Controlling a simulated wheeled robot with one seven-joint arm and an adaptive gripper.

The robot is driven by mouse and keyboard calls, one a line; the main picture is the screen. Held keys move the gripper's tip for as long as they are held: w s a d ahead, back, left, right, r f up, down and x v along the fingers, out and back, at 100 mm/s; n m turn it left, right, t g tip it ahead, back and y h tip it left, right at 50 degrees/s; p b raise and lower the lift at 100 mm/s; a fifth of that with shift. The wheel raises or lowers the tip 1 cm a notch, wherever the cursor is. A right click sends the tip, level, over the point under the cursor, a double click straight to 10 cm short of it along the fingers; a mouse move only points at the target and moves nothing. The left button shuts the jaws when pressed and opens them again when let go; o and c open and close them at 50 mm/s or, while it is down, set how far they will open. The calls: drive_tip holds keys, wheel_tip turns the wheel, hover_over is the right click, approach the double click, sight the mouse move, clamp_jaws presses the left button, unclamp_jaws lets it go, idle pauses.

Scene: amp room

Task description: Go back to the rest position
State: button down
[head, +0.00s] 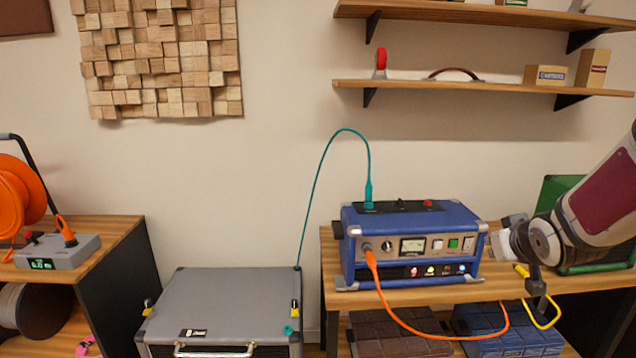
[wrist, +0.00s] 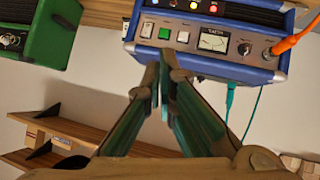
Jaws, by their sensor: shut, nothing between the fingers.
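My gripper (wrist: 162,75) is shut and empty in the wrist view. Its two fingertips meet in front of the blue amp's (wrist: 212,62) face, and the picture there is upside down. In the head view my arm comes in from the right, with its wrist end just right of the blue amp (head: 412,216) on the wooden bench (head: 420,297). I cannot tell from these views whether the fingers touch the amp. An orange cable (head: 400,322) is plugged into the amp's front left, and a teal cable (head: 368,190) into its top.
A green amp (wrist: 42,32) stands beside the blue one, partly hidden by my arm in the head view. A yellow cable (head: 549,322) hangs below my wrist. A grey case (head: 230,290) stands left of the bench. Shelves (head: 470,87) hang above. Dark pedal-like blocks sit underneath.

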drive_tip(key=s+a+r+g+y+p, duration=0.1)
drive_tip(key=s+a, duration=0.4)
drive_tip(key=s, duration=0.6)
drive_tip(key=s+a+r+g+p, duration=0.2)
drive_tip(key=s+a+r, duration=0.3)
drive_tip(key=s, duration=0.6)
drive_tip(key=s+a+r+g+y+p, duration=0.1)
drive_tip(key=s+a, duration=0.5)
drive_tip(key=s, duration=0.6)
wheel_tip(320, 180, up, 3)
drive_tip(key=shift+a+g+y+p, duration=0.35)
drive_tip(key=shift+g+p, duration=0.4)
drive_tip(key=shift+g, duration=0.45)
